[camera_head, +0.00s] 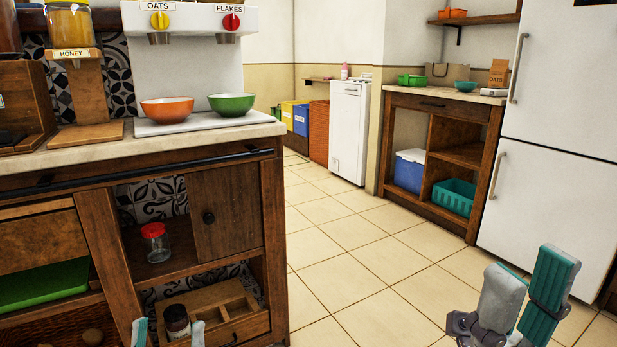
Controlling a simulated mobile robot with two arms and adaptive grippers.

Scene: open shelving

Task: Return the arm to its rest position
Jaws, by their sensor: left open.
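My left gripper (169,331) is at the bottom edge of the head view, low in front of the brown shelving unit. Only its two fingertips show, and they are apart. A dark jar with a pale label (177,320) appears between them, at the wooden organizer; I cannot tell whether the fingers touch it. The rest of the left arm is out of view. My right gripper (535,262) is at the lower right, above the tiled floor, with its grey and teal fingers pointing up. A gap shows between them, with nothing in it.
The shelving unit's worktop (70,158) holds an orange bowl (167,111) and a green bowl (231,104) under dispensers. A red-lidded jar (156,243) stands on the shelf above the wooden organizer (240,327). A fridge (560,110) stands right. The middle floor is clear.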

